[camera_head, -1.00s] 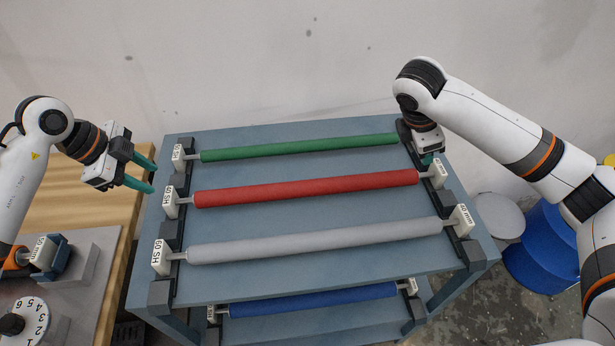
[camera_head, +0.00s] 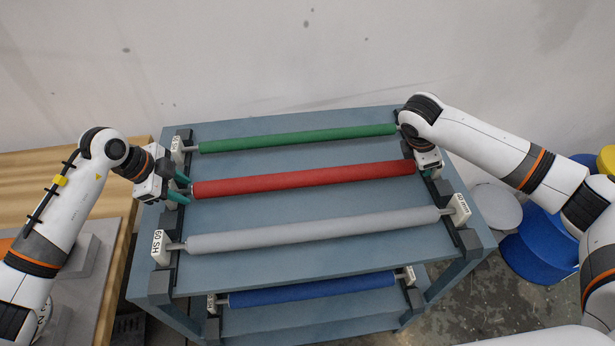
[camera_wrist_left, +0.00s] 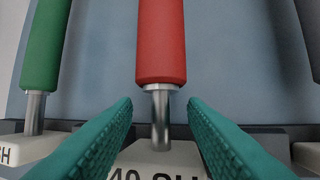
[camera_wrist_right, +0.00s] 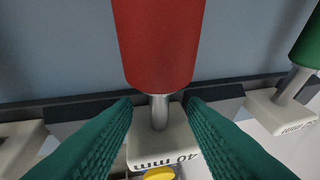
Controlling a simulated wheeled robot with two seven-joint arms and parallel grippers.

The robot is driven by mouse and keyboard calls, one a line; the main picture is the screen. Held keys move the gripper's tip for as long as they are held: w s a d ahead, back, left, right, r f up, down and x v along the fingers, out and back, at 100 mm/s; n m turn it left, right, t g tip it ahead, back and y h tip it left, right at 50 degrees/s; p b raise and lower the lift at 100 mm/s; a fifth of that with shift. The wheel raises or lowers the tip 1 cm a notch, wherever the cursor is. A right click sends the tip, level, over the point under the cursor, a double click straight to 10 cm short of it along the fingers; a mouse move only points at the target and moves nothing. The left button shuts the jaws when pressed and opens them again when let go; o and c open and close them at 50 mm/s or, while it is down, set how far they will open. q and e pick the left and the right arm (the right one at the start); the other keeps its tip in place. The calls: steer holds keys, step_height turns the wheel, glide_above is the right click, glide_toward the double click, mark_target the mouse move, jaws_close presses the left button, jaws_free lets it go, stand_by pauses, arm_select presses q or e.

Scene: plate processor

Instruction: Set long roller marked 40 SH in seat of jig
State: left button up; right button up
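The long red roller (camera_head: 305,179) lies across the blue-grey rack, its ends on black side rails. Its left end tag (camera_wrist_left: 150,160) reads 40 SH, partly cut off; its right end tag (camera_wrist_right: 165,148) reads 40 mm. My left gripper (camera_head: 184,187) is open at the left end, its teal fingers on either side of the bare metal shaft with gaps. My right gripper (camera_head: 428,172) is open at the right end, its fingers on either side of that shaft, also with gaps. I cannot make out the jig's seat in these views.
A green roller (camera_head: 300,138) lies behind the red one and a grey roller (camera_head: 315,231) in front. A blue roller (camera_head: 315,290) lies on a lower shelf. A wooden table (camera_head: 40,170) stands at left, with grey blocks partly hidden by my left arm. Blue drums (camera_head: 540,255) stand at right.

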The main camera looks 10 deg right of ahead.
arm_select(q)
steer(key=shift+d+f, duration=0.2)
steer(key=shift+f, duration=0.3)
arm_select(e)
steer(key=shift+d+f, duration=0.2)
steer(key=shift+f, duration=0.35)
arm_select(q)
steer(key=shift+w, duration=0.1)
jaws_close()
arm_select(e)
steer(key=shift+w, duration=0.1)
jaws_close()
arm_select(q)
steer(key=shift+r, duration=0.1)
arm_select(e)
steer(key=shift+r, duration=0.1)
